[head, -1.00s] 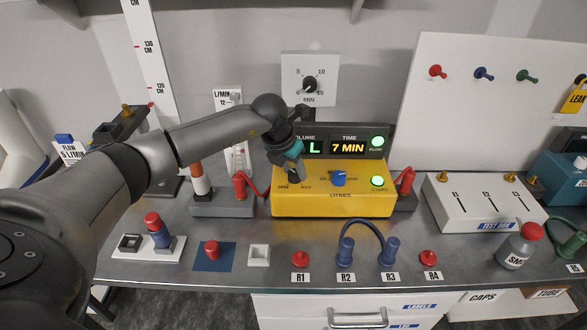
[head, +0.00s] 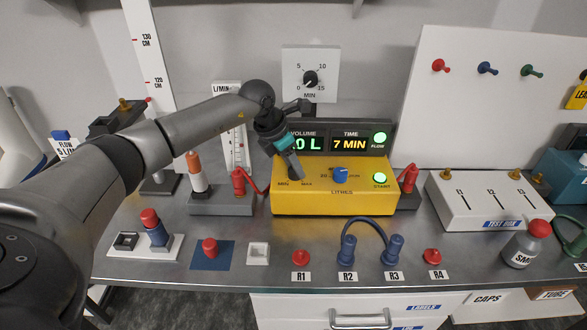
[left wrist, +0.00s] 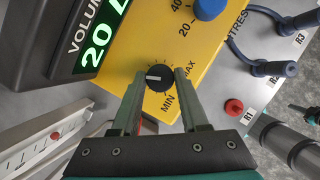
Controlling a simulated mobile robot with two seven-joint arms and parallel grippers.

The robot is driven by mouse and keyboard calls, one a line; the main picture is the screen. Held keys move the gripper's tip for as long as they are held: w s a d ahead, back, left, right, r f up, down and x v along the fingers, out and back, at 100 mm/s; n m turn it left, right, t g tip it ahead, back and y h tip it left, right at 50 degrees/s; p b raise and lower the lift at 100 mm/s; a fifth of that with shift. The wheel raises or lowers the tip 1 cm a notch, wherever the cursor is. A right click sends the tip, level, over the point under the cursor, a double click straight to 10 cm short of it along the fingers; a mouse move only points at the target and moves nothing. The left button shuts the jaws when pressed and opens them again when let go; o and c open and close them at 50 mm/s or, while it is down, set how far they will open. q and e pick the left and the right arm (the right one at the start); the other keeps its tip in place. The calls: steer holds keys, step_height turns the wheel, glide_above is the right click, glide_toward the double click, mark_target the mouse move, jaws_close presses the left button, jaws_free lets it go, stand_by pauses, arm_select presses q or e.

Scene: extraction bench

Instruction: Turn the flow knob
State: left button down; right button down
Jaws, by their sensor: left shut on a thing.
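The flow knob (left wrist: 158,78) is a small black knob with a white pointer line on the yellow box, beside the MIN and MAX marks. In the left wrist view its pointer line points left. My left gripper (left wrist: 159,84) is shut on it, one finger on either side. In the head view my left gripper (head: 296,176) reaches down to the left part of the yellow box (head: 330,207) and hides the knob. The display (left wrist: 98,48) shows 20 L in the left wrist view. In the head view it reads 7 MIN.
A blue knob (head: 340,175) and a lit green START button (head: 381,179) sit on the same box. A red plug (head: 239,181) with a cable is left of it, beside the flow meter (head: 233,138). The white test box (head: 478,198) stands to the right.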

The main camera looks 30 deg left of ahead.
arm_select(q)
steer(key=shift+m, duration=0.6)
steer(key=shift+h+b, duration=0.3)
steer(key=shift+r, duration=0.1)
steer(key=shift+c, duration=2.1)
jaws_free()
steer(key=shift+a, duration=0.1)
steer(key=v, duration=1.5)
steer(key=shift+w, duration=0.1)
